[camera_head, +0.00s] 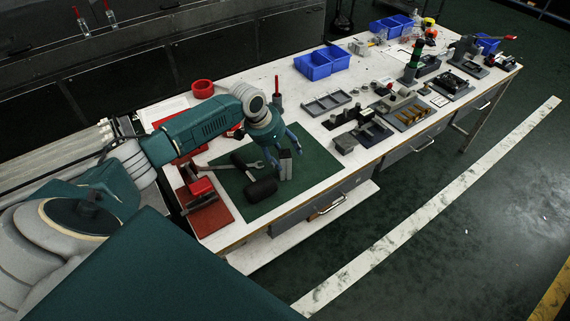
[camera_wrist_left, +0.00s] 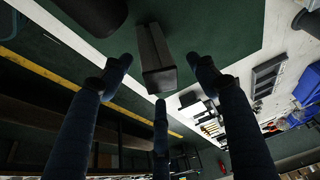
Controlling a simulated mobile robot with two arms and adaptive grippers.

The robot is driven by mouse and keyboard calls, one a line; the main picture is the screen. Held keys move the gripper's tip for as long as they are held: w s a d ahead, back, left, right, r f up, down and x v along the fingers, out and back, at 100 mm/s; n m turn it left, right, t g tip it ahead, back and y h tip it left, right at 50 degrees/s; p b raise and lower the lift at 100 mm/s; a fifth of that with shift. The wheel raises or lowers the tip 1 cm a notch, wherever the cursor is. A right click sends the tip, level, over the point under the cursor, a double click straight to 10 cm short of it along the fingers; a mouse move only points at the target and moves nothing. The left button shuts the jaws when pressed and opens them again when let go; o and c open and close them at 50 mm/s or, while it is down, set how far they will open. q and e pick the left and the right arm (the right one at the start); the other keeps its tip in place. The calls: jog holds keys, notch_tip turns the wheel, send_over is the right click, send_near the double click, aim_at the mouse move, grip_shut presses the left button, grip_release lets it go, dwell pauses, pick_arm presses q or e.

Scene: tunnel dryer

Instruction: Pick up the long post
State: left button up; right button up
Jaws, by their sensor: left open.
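A grey rectangular post (camera_head: 286,168) is on the green mat near the front of the white table. It looks upright. In the left wrist view the post (camera_wrist_left: 157,55) shows as a dark grey block between and just beyond the spread fingers. My left gripper (camera_head: 283,146) is open directly above and around the post's upper end. In the wrist view its three blue fingers (camera_wrist_left: 160,85) are apart, with no clear contact with the post. My right gripper is not in view.
A black cylinder (camera_head: 261,188) lies beside the post on the green mat (camera_head: 310,165), with a wrench (camera_head: 250,166) behind it. A red vise (camera_head: 202,188) stands at left. Grey trays (camera_head: 327,103) and blue bins (camera_head: 322,63) stand farther right.

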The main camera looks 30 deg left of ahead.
pick_arm(q)
jog(key=shift+r, duration=0.1)
grip_shut()
